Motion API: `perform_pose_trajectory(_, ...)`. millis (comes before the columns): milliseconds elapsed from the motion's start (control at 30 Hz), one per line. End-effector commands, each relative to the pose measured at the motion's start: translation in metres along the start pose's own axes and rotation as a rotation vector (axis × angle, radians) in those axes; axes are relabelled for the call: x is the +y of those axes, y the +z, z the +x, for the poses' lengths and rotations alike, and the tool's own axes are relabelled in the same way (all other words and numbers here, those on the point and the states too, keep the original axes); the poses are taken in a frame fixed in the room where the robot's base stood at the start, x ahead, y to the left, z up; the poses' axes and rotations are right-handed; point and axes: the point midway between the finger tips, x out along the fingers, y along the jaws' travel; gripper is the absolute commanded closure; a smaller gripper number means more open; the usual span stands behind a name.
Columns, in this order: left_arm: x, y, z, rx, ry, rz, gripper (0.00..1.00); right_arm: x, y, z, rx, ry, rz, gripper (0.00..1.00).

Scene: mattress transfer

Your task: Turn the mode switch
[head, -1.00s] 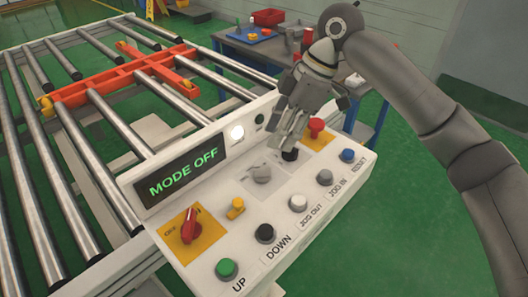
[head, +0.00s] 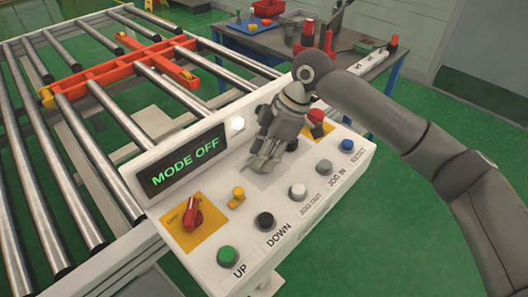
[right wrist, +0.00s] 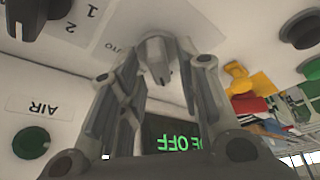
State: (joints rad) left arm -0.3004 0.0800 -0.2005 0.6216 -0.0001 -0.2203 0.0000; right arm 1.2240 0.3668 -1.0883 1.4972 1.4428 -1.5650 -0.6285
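The grey mode switch (right wrist: 155,55) shows in the right wrist view as a small knob on the white panel. In the head view it is hidden behind my right gripper (head: 262,168). My right gripper points down at the panel. In the right wrist view its two fingers (right wrist: 168,68) are apart, one on each side of the knob, with a visible gap; I cannot tell whether either finger touches it. The green display (head: 184,167) reads MODE OFF. My left gripper is not in view.
The control panel (head: 325,190) carries a red rotary switch (head: 193,215), a yellow switch (head: 238,197), a red emergency button (head: 315,117) and a row of push buttons. A black knob (right wrist: 38,18) sits close beside the gripper. A roller conveyor (head: 100,135) lies behind left.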

Motion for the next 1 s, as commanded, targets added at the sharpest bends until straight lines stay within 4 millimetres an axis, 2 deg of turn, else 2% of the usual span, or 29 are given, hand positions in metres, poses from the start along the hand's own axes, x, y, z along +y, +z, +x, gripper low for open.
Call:
perform_pose_trajectory(33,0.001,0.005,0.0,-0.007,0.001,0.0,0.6,0.0,0.0,0.0,0.0,0.0,0.0,0.78)
perform_pose_trajectory(200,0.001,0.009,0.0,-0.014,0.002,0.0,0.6,0.0,0.0,0.0,0.0,0.0,0.0,1.0)
perform_pose_trajectory(433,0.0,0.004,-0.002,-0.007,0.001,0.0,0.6,0.0,0.0,-0.001,0.0,0.002,0.006,1.0)
perform_pose_trajectory(567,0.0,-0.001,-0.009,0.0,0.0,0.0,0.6,-0.001,-0.001,-0.003,0.001,0.011,0.032,1.0)
perform_pose_trajectory(767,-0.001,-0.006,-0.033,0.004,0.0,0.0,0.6,-0.001,-0.002,-0.006,0.001,0.049,0.127,1.0)
perform_pose_trajectory(1000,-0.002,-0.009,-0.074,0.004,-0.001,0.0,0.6,-0.003,-0.004,-0.008,0.001,0.124,0.313,1.0)
